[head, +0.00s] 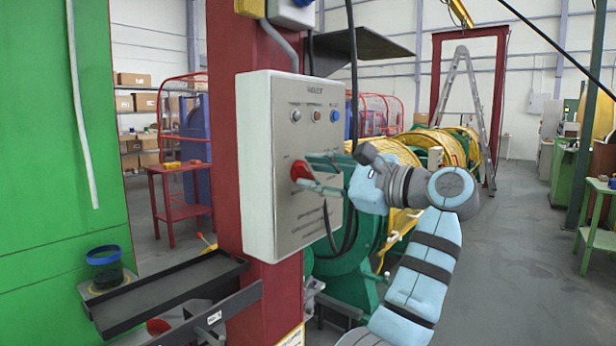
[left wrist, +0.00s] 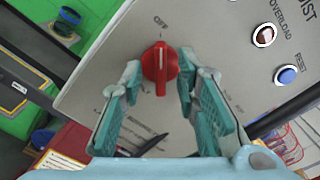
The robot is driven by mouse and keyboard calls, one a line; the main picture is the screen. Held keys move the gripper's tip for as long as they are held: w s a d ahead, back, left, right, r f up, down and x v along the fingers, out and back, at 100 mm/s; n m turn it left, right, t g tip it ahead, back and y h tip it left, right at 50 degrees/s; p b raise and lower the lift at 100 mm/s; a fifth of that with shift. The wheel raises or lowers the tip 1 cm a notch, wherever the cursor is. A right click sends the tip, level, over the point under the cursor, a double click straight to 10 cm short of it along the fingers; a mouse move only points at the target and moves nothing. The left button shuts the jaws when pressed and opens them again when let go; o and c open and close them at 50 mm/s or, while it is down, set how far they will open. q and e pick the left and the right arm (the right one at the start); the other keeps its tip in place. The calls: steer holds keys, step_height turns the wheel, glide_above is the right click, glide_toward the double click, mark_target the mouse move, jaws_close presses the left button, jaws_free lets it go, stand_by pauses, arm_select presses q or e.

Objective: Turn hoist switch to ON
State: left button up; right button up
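The hoist switch is a red rotary knob (head: 299,171) on the front of the grey HOIST box (head: 258,165). In the left wrist view the knob (left wrist: 160,66) has a pale line pointing toward the OFF label (left wrist: 161,22). My left gripper (head: 310,172) faces the panel with its teal fingers apart. In the left wrist view the fingers of the left gripper (left wrist: 159,82) lie on either side of the knob, with gaps showing. I cannot tell how far their tips are from the panel. I do not see an ON label clearly. My right gripper is out of view.
Above the knob are a clear button, a red-brown overload lamp (head: 317,115) and a blue reset button (head: 334,116). The box hangs on a red column (head: 234,120). A black tray (head: 160,290) juts out below left. Yellow-and-green machinery (head: 440,145) stands behind my arm.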

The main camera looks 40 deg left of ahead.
arm_select(q)
jaws_close()
steer(key=shift+a, duration=0.1)
steer(key=shift+w+r+m+p, duration=0.1)
steer(key=shift+r+m+p, duration=0.1)
steer(key=shift+m+p, duration=1.4)
steer(key=m+p, duration=0.3)
steer(key=shift+w+f+m+p, duration=0.1)
steer(key=shift+m+p, duration=4.5)
steer(key=shift+m, duration=1.3)
